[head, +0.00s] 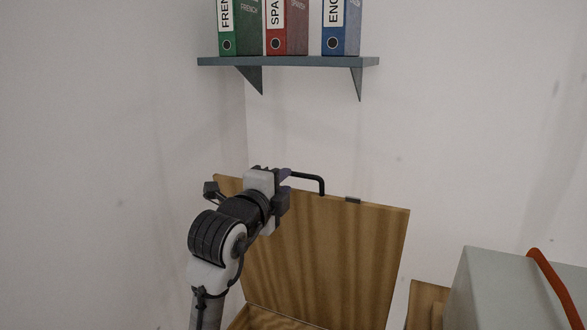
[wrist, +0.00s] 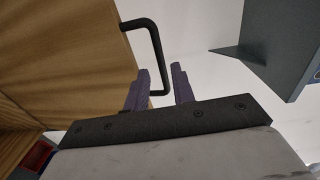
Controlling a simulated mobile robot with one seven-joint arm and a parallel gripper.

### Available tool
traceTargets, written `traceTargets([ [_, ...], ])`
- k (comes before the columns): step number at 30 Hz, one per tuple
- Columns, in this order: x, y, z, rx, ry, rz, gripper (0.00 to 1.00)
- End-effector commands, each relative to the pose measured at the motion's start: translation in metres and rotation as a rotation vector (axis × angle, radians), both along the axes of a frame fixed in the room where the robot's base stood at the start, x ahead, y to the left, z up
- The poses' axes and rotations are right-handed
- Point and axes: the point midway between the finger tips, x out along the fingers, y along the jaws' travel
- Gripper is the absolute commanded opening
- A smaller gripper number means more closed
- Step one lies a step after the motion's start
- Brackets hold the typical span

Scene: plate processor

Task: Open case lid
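The wooden case lid (head: 325,255) stands nearly upright against the wall in the head view. Its wood also fills the left of the wrist view (wrist: 70,60). A black bar handle (head: 312,178) stands out from the lid's upper edge. My gripper (head: 286,178) is at the handle's left end. In the wrist view my gripper's purple fingers (wrist: 161,67) are apart. One end of the handle (wrist: 157,45) shows in the gap between them, with space on the right finger's side. The left finger hides part of the handle. Most of the case body is out of view below.
A wall shelf (head: 290,62) with green, red and blue binders hangs above the lid. A grey box (head: 500,290) with an orange-red handle stands at the lower right. Plain walls lie close behind and to the left of the lid. A red item (wrist: 38,157) shows at the wrist view's lower left.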

Motion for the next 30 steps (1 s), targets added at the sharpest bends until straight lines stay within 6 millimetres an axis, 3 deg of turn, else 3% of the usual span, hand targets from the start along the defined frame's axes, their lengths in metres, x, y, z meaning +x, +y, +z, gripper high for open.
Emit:
traceTargets([
  [3,0.022,-0.010,0.001,-0.001,0.004,-0.002,0.25],
  [9,0.046,-0.019,0.000,-0.001,0.002,-0.001,0.25],
  [21,0.054,-0.023,-0.002,0.000,-0.001,0.000,0.25],
  [27,0.054,-0.022,-0.002,0.000,-0.001,0.000,0.01],
  [30,0.054,-0.022,-0.002,0.000,-0.001,0.000,0.00],
])
